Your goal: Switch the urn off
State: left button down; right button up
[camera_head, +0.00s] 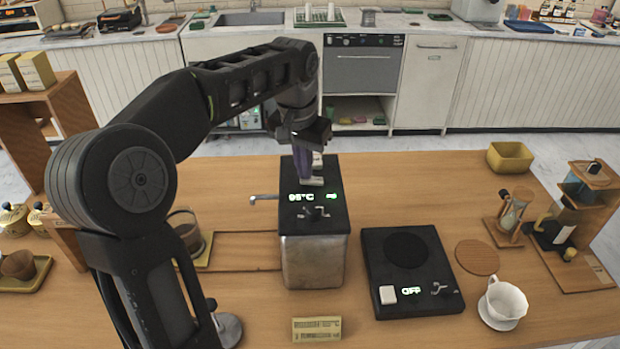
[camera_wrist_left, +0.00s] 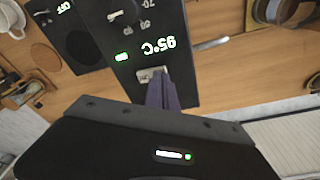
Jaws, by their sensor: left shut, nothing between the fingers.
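The urn (camera_head: 315,262) is a steel box with a black top on the wooden counter. Its top shows a lit 95°C display (camera_wrist_left: 158,46) and a lit green indicator (camera_wrist_left: 124,57). A dark knob (camera_head: 316,213) sits on the near part of the top. A small metal switch (camera_wrist_left: 152,74) is on the far part; it also shows in the head view (camera_head: 313,182). My left gripper (camera_head: 307,176) is shut and empty, pointing down with its tips at the switch; the wrist view (camera_wrist_left: 162,88) shows them very close, but contact is unclear. My right gripper is out of view.
A spout (camera_head: 263,198) sticks out from the urn's left side.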

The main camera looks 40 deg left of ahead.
pick_arm(q)
jog(key=shift+f, duration=0.35)
jog(key=shift+r, duration=0.1)
jog(key=shift+r+p, duration=1.1)
jog(key=shift+r, duration=0.4)
notch_tip(320, 180, up, 2)
jog(key=shift+r, duration=1)
jog(key=shift+f, duration=0.1)
